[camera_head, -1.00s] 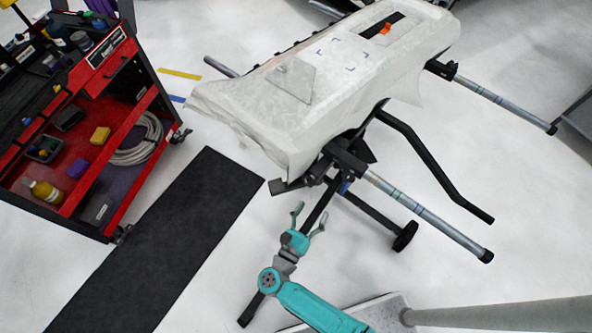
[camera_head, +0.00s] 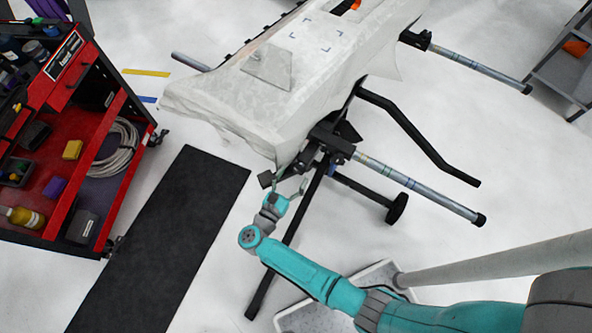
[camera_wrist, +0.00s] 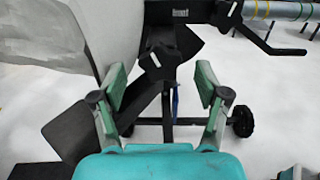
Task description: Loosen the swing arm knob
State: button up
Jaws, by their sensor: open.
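A black lobed knob (camera_wrist: 160,60) sits on the stand's dark bracket, straight ahead and centred between my fingers in the wrist view. I take it for the swing arm knob. My gripper (camera_wrist: 162,88) is open and empty, with one finger on each side and the knob beyond the tips. In the head view my gripper (camera_head: 291,184) is just below the stand's joint, under the near end of the draped white panel (camera_head: 215,98). The knob cannot be made out clearly there.
Grey tubular arms (camera_head: 415,187) and a bent black bar (camera_head: 425,140) stick out rightward from the stand. A black leg (camera_head: 290,240) runs beside my gripper. A red tool cart (camera_head: 105,130) and black mat (camera_head: 160,240) lie left. Open floor is at right.

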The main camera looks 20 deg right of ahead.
jog(key=shift+x, duration=1.35)
jog(key=c, duration=1.1)
jog(key=shift+c, duration=0.2)
jog(key=n, duration=0.3)
jog(key=shift+w+n, duration=0.1)
jog(key=shift+n, duration=0.2)
jog(key=shift+a+n, duration=0.1)
jog(key=shift+n, duration=1.8)
jog(key=shift+w, duration=0.1)
